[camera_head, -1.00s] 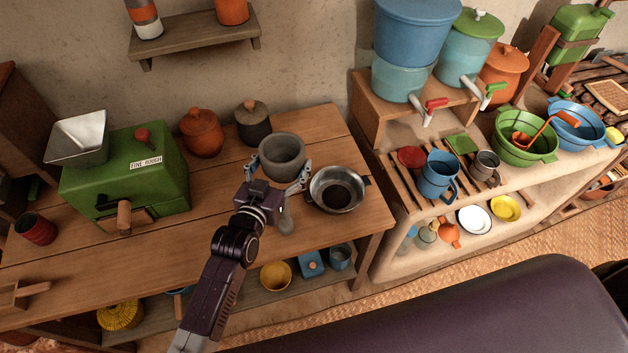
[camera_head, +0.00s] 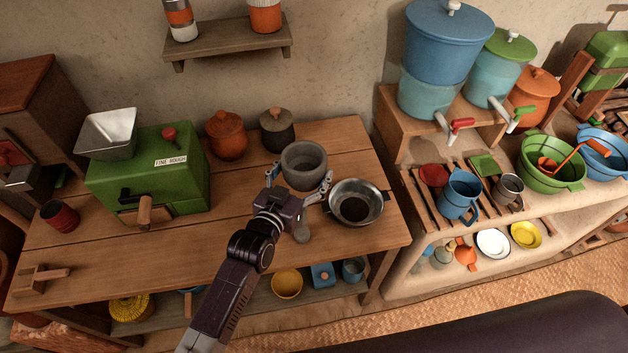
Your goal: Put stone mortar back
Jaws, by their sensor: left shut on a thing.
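The grey stone mortar (camera_head: 304,167) is a round, thick-walled bowl at the back right of the wooden table (camera_head: 90,245). My left gripper (camera_head: 299,186) reaches in from the front and is shut on the mortar, with one finger on its left side and the other at its lower right. I cannot tell whether the mortar touches the table. My right gripper is not in view.
A metal pan (camera_head: 355,202) stands close to the right of the mortar. A dark lidded jar (camera_head: 277,132) and an orange lidded pot (camera_head: 226,137) stand behind left. A green mill (camera_head: 150,178) fills the table's left. The table's front middle is clear.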

